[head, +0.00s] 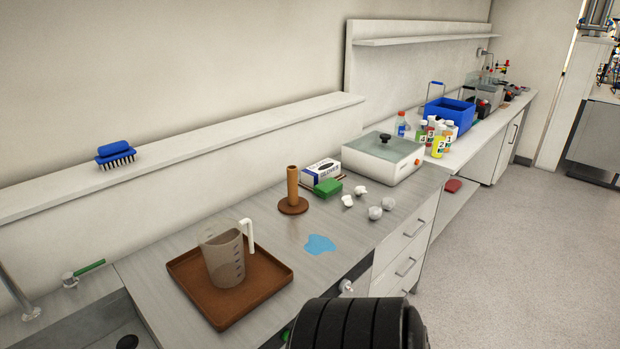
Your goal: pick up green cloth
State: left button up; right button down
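A green folded piece (327,188), which looks like the green cloth, lies on the grey counter (200,242). It sits just in front of a white and blue box (323,172) and right of a brown upright post on a round base (293,194). Nothing covers its top. Neither my left nor my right gripper shows in the head view.
A brown tray (187,275) holds a clear jug (222,258). A blue puddle (319,244) lies in front of the post. Several crumpled balls (375,213) lie right of the green piece. A white lidded device (383,158) stands behind them. A blue brush (115,153) is on the ledge.

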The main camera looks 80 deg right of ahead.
aim_at(329, 187)
jog(key=z, duration=2.55)
jog(key=l, duration=0.7)
jog(key=i+l, duration=0.15)
jog(key=l, duration=0.6)
